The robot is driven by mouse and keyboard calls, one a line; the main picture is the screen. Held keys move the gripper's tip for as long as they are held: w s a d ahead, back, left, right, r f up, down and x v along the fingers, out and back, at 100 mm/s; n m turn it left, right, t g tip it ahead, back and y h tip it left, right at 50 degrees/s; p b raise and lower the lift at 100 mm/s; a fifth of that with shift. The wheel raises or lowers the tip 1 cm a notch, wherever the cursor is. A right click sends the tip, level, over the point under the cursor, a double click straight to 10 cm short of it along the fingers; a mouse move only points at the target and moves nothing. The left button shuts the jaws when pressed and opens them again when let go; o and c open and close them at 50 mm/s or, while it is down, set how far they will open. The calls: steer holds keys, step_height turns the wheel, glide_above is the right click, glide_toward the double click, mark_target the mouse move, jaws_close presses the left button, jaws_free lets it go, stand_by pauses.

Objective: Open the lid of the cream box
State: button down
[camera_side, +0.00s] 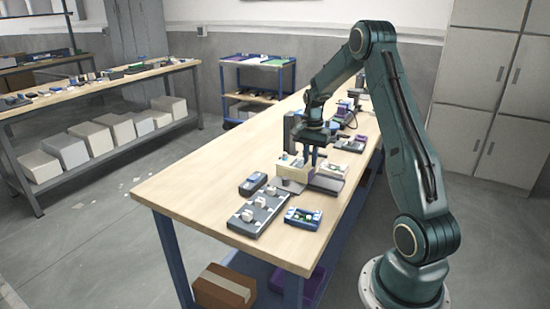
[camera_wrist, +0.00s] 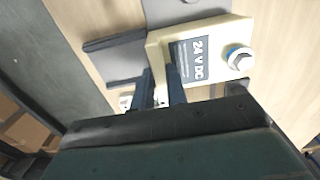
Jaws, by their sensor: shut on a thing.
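The cream box (camera_side: 293,168) stands on the wooden table in the side view, near its front half. In the wrist view its cream top (camera_wrist: 236,38) carries a grey "24 V DC" label (camera_wrist: 198,58) and a silver hex bolt with a blue ring (camera_wrist: 240,59). My gripper (camera_side: 314,158) points down at the right side of the box. In the wrist view my gripper (camera_wrist: 162,76) has its two dark fingers close together at the cream edge beside the label, shut on the lid. The exact contact is partly hidden, and I cannot tell whether the lid is raised.
Grey plates (camera_wrist: 118,60) lie beside the box. A grey panel with knobs (camera_side: 257,211), a blue tray (camera_side: 303,218) and a small dark box (camera_side: 253,184) stand in front. More devices stand behind my gripper. The table's left side (camera_side: 205,165) is clear.

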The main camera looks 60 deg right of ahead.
mark_target(285, 153)
steer(key=shift+w, duration=4.6)
steer(key=c, duration=1.5)
jaws_free()
steer(key=shift+o, duration=0.2)
steer(key=shift+r, duration=0.15)
steer(key=shift+r, duration=2.9)
steer(key=shift+a, duration=0.1)
